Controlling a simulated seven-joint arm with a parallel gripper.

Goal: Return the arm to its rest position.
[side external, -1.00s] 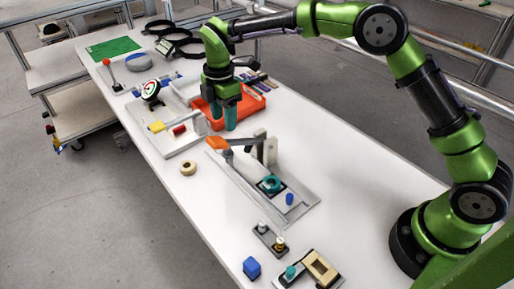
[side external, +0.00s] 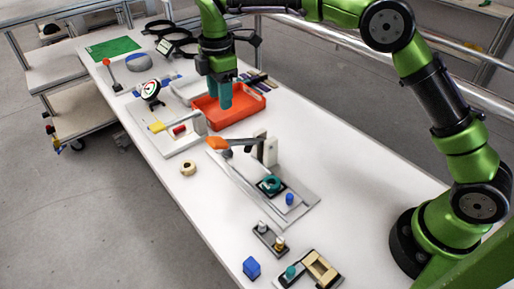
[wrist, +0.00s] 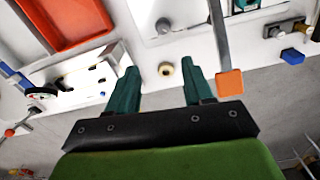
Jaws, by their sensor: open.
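My gripper (side external: 219,95) hangs above the orange tray (side external: 253,110) in the side view, its teal fingers pointing down. In the wrist view the two fingers (wrist: 160,92) stand well apart with nothing between them. The tray also shows at the upper left of the wrist view (wrist: 70,40).
A clamp fixture with an orange-tipped lever (side external: 216,143) stands mid-table, with a teal round part (side external: 270,185) and a blue peg (side external: 289,199) on its plate. A blue block (side external: 251,267) lies at the near end. A dial gauge (side external: 151,90) stands further back. The table's right side is fairly clear.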

